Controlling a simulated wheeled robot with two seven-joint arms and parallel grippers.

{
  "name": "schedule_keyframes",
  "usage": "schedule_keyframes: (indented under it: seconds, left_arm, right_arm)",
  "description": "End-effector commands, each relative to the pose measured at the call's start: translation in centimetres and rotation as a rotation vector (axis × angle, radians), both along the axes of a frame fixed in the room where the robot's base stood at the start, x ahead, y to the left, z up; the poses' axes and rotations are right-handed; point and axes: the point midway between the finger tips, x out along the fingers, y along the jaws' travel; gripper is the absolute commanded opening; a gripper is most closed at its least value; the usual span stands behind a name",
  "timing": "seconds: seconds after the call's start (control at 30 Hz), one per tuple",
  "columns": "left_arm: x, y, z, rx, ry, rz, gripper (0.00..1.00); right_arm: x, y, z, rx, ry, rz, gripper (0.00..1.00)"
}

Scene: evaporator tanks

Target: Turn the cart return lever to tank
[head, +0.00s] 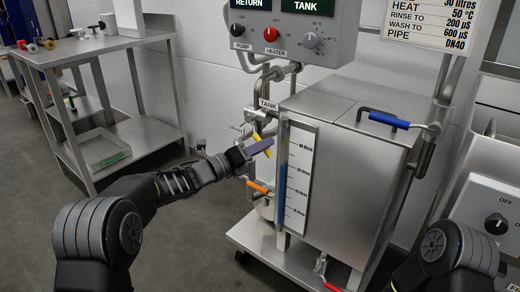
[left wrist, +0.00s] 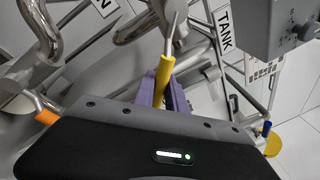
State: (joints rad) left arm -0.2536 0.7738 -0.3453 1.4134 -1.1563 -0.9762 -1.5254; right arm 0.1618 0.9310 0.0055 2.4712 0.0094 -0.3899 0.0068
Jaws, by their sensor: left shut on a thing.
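A lever with a yellow grip (head: 259,150) sits on the steel pipework at the left side of the tank cart, below the TANK label (head: 268,104). My left gripper (head: 259,147), with purple fingers, reaches it from the left and is shut on the yellow grip. In the left wrist view the yellow grip (left wrist: 165,72) stands between the purple fingers (left wrist: 164,92), its metal stem running upward; the TANK label (left wrist: 225,31) is to its right. The fingers partly hide the grip. My right gripper is out of view; only part of my right arm shows at the lower right.
The steel tank (head: 340,165) with a level gauge (head: 297,175) stands right of the lever. An orange-handled lever (head: 258,187) is just below my gripper. A blue handle (head: 389,120) is on the tank top. A control box (head: 295,30) hangs above. A steel table (head: 100,110) stands left.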

Motion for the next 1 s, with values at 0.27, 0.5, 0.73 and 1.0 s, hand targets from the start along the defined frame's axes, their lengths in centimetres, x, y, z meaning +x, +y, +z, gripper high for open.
schedule_keyframes:
  seconds: [0.27,0.5,0.73,1.0]
  left_arm:
    - [-0.8,-1.0,1.7,-0.203,0.146,-0.001,0.0]
    - [-1.2,-1.6,3.5,-0.382,0.277,-0.002,0.0]
    - [-1.3,-1.8,4.9,-0.513,0.374,-0.001,0.0]
    - [-1.3,-1.8,5.8,-0.592,0.431,-0.001,0.0]
  right_arm:
    - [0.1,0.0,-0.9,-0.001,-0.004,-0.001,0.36]
    - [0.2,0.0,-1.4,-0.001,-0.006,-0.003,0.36]
    - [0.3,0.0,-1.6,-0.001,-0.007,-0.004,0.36]
    - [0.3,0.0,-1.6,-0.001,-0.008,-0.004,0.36]
